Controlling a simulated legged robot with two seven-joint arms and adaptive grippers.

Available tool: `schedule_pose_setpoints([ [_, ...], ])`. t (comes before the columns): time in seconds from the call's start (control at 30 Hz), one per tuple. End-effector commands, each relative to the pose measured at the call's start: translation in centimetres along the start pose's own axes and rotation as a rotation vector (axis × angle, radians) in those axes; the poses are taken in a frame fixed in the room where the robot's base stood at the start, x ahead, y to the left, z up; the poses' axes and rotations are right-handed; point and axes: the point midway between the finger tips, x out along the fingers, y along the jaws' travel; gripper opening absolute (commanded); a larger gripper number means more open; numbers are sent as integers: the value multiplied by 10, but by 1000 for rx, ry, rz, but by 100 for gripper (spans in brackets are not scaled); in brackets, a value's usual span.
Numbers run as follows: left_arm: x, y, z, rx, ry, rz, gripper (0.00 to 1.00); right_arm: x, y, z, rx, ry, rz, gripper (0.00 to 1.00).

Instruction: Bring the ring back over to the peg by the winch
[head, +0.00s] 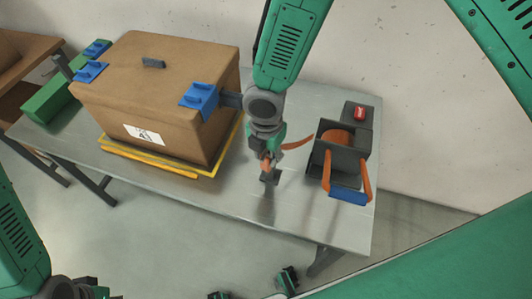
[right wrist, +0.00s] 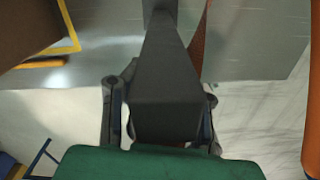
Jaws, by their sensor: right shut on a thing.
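My right gripper (head: 268,165) is over the table between the box and the winch, pointing down. It is shut on the end piece of an orange strap, taken to be the ring; its shape is mostly hidden. In the right wrist view a dark tapered piece (right wrist: 168,95) lies between the fingers. The strap (head: 297,144) runs from the gripper right to the dark winch (head: 340,155), and shows beside the dark piece in the right wrist view (right wrist: 199,45). I cannot make out the peg clearly. Only left arm links show at lower left; the left gripper is out of view.
A large brown box (head: 155,90) with blue clamps (head: 200,97) stands on a yellow frame (head: 160,163), left of my gripper. A red button (head: 360,113) is behind the winch, with a blue-gripped handle (head: 349,195) in front. The table's front middle (head: 225,195) is clear.

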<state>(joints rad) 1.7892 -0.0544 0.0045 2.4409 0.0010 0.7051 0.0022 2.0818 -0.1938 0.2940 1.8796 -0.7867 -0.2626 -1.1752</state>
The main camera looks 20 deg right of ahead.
Motion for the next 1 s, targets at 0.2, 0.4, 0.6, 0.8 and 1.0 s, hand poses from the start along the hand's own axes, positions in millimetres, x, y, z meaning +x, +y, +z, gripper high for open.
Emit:
schedule_pose_setpoints([
  [0.2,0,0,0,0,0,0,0,0,-1,0,0,1,1,0],
  [0.4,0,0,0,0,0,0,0,0,0,0,-1,0,0,50],
  [0.6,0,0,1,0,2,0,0,-1,0,-1,-1,1,0,50],
  [0.8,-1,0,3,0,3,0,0,-22,1,0,2,0,3,50],
  [1.0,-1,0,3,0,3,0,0,-66,1,1,1,2,6,50],
])
